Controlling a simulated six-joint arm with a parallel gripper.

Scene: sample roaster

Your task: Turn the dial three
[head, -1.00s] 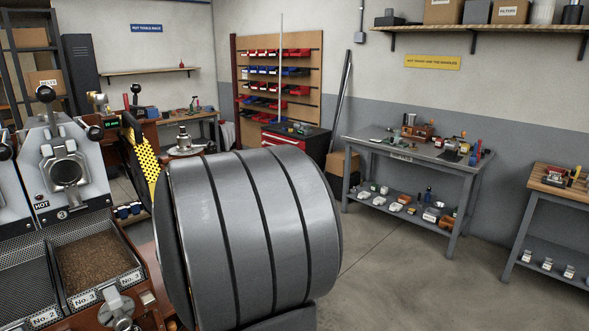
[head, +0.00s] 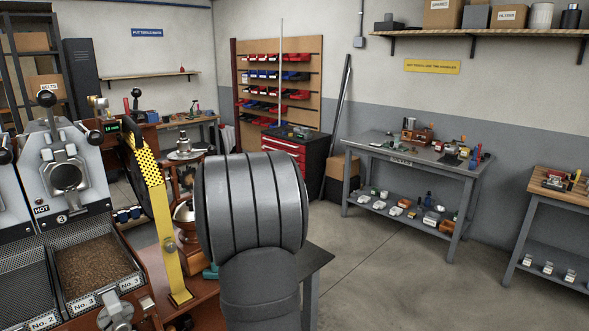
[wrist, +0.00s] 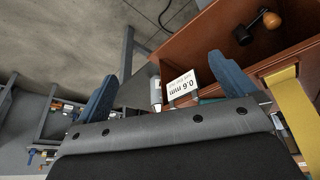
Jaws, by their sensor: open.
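The third roaster unit (head: 66,180), marked 3 and HOT, stands at the left in the head view. A tray of brown grounds or beans (head: 95,262) labelled No. 3 sits below it. A silver knob (head: 116,313) shows below that label at the bottom edge, partly cut off; I cannot read a dial number on it. My gripper (wrist: 162,68) shows in the wrist view with its two blue fingers wide apart and nothing between them. In the head view my own arm hides most of it. No dial shows between the fingers.
A yellow upright (head: 165,220) with a perforated top stands right of the roaster.

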